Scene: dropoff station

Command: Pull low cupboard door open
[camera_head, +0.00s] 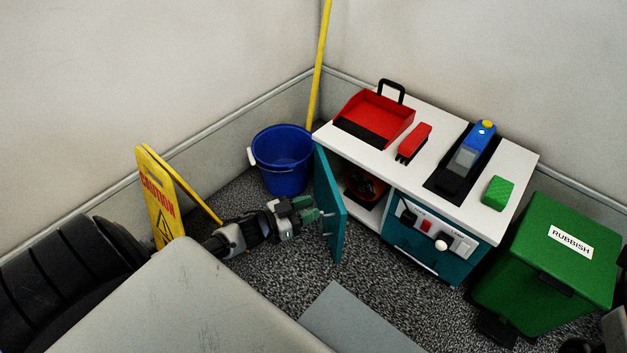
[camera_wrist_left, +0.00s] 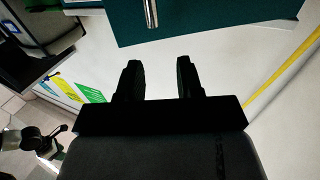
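The low cupboard door (camera_head: 330,212) is a teal panel that stands swung open at the left end of the white-topped cabinet (camera_head: 440,186). The cupboard's inside shows beside it, with a dark and red object (camera_head: 366,184) on a shelf. My left gripper (camera_head: 309,210) is at the door's left, outer face, close to it; contact cannot be told. In the left wrist view the gripper's two dark fingers (camera_wrist_left: 158,80) are apart with nothing between them. The teal door (camera_wrist_left: 215,18) and its metal handle (camera_wrist_left: 151,12) lie beyond the fingertips. My right gripper is not clearly seen.
A blue bucket (camera_head: 283,165) stands behind the door, near a yellow pole (camera_head: 319,70). A yellow caution sign (camera_head: 157,200) stands at the left. A green rubbish bin (camera_head: 545,265) is right of the cabinet. Speckled floor (camera_head: 285,270) is clear before the door.

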